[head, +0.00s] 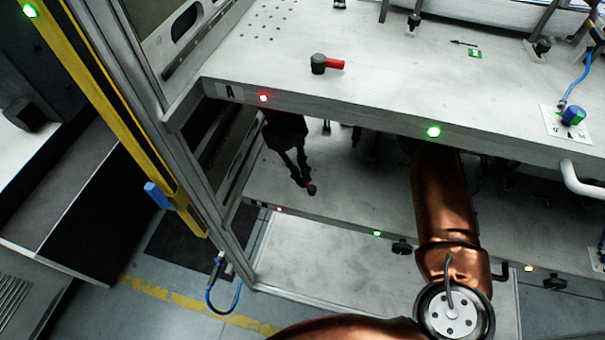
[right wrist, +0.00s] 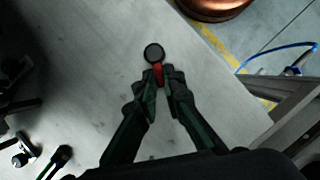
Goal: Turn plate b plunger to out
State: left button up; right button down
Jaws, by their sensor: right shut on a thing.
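The plate B plunger shows in the right wrist view as a round black knob (right wrist: 154,53) with a short red lever (right wrist: 158,72) pointing down the picture toward my gripper. My right gripper (right wrist: 160,84) is shut on that red lever, one finger on each side. In the head view my right gripper (head: 304,181) reaches down under the upper plate to the plunger (head: 311,189), which stands near the front edge of the lower plate (head: 350,195). The lever is mostly hidden there by the fingers. My left gripper is not in view.
The upper plate A (head: 260,60) overhangs the gripper closely. Its own plunger (head: 319,64) has a red lever pointing right. A metal frame post (head: 228,225) stands to the left. Small clamps (right wrist: 25,150) stand on the lower plate, away from the gripper.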

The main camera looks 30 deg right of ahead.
jog(key=c, duration=2)
grip_release()
jog(key=shift+c, duration=0.2)
